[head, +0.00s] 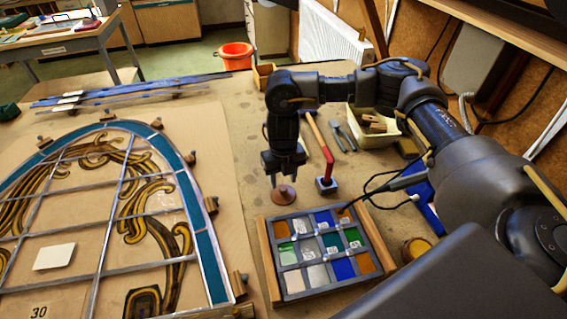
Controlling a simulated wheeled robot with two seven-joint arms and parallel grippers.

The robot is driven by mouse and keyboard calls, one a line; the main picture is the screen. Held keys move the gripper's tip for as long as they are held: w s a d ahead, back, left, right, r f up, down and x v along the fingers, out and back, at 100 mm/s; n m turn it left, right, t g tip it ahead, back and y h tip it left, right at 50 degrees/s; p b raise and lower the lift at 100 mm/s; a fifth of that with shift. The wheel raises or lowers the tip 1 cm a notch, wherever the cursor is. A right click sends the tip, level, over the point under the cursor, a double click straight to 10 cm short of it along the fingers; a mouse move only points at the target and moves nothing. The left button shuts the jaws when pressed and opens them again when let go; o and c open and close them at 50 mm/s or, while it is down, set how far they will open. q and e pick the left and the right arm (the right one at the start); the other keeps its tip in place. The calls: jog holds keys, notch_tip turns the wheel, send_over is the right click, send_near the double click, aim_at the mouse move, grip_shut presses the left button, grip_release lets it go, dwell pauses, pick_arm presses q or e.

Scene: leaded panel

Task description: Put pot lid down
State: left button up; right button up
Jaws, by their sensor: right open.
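The pot lid is most likely the small round reddish-brown disc (283,195) with a raised knob, lying on the workbench (236,130) just behind the glass tray. My right gripper (284,177) points down directly over it, open, with its fingertips close to the knob. I cannot tell whether the fingers touch the knob. A small round amber-brown pot (416,248) stands to the right of the tray, partly cut off by my right arm. My left gripper is not in view.
A framed tray of coloured glass pieces (268,262) lies in front of the lid. A red-handled tool (327,160) stands close to its right. The arched leaded panel (187,190) fills the left side. A cream bin (366,140) sits behind; an orange bucket (236,55) is farther back.

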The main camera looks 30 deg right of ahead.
aim_at(283, 188)
notch_tip(283, 188, up, 8)
jog(key=b, duration=0.1)
jog(key=shift+r, duration=0.15)
dwell(0.5)
